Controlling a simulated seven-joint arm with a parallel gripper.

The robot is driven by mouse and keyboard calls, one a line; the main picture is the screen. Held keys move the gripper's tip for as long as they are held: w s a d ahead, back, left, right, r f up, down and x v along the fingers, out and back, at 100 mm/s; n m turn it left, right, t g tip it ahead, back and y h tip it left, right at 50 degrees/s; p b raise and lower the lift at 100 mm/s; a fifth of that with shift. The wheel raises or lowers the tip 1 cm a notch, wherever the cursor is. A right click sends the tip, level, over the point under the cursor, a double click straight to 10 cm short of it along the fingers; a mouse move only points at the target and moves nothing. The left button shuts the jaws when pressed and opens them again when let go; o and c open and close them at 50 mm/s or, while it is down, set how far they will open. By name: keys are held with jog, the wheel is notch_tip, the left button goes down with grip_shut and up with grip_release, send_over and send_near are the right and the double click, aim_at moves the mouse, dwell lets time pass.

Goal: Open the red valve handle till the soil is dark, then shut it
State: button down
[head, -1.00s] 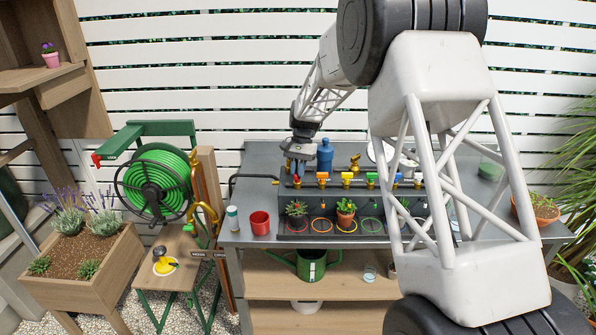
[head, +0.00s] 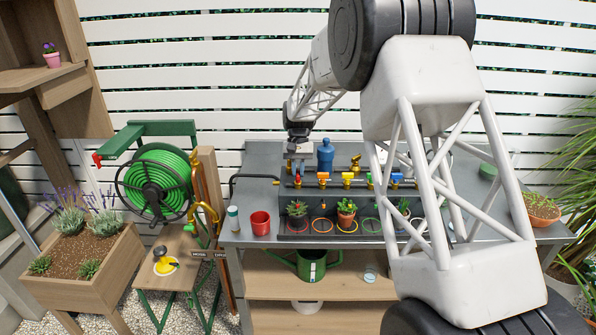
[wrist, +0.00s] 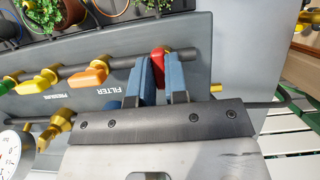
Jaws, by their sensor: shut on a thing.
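The red valve handle (wrist: 158,54) is at one end of the row of taps on the pipe. In the wrist view it sits between the two blue fingers of my gripper (wrist: 162,74), which is shut on it. In the head view my gripper (head: 298,163) is over the left end of the tap row. A potted green plant (head: 296,208) stands below that end, and a plant in a terracotta pot (head: 345,213) stands to its right. The soil in these pots is too small or covered to judge its colour.
Orange (wrist: 88,77) and yellow (wrist: 38,81) handles sit beside the red one on the same pipe. A blue bottle (head: 325,155) stands behind the row, and a red cup (head: 260,223) stands at the left. A hose reel (head: 155,182) is left of the bench.

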jog(key=c, duration=1.1)
grip_release()
jog(key=shift+c, duration=0.2)
jog(key=shift+r, duration=0.1)
jog(key=v, duration=0.7)
jog(key=shift+r, duration=0.25)
jog(key=shift+w, duration=0.15)
